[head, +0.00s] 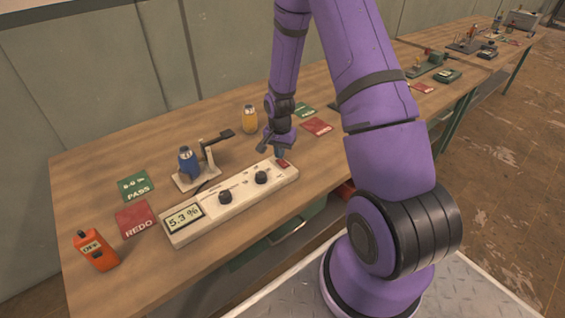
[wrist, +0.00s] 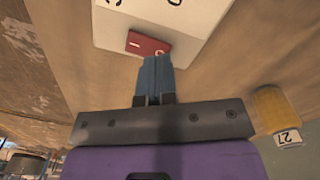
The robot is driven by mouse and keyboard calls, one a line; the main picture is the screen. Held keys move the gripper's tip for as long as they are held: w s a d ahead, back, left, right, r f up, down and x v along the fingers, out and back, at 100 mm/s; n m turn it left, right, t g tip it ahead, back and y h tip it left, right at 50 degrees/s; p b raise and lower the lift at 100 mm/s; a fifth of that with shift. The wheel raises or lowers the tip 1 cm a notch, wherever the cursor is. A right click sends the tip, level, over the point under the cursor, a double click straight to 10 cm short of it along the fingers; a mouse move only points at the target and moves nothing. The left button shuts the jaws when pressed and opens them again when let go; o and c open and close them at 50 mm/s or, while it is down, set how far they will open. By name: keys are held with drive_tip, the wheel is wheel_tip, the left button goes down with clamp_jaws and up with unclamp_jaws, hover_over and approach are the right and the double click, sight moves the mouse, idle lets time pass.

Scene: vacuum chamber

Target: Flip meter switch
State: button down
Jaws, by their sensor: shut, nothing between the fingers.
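The meter (head: 230,202) is a long cream box on the wooden bench, with a display reading 5.3 % at its left end and two black knobs. Its red rocker switch (head: 283,163) sits at the right end; in the wrist view the switch (wrist: 148,44) carries white marks. My gripper (head: 279,152) is shut, its blue fingertips (wrist: 156,62) together and empty. The tips are right at the edge of the switch in the wrist view and cover part of it. I cannot tell whether they touch it.
A stand with a blue bottle (head: 188,163) is behind the meter. A yellow bottle (head: 250,119) stands behind my gripper. Green PASS (head: 135,188) and red REDO (head: 137,218) mats lie left, near an orange handheld device (head: 95,250). More mats and equipment lie farther right.

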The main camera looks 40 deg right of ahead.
drive_tip(key=shift+f, duration=0.9)
idle(0.5)
drive_tip(key=shift+r, duration=3.5)
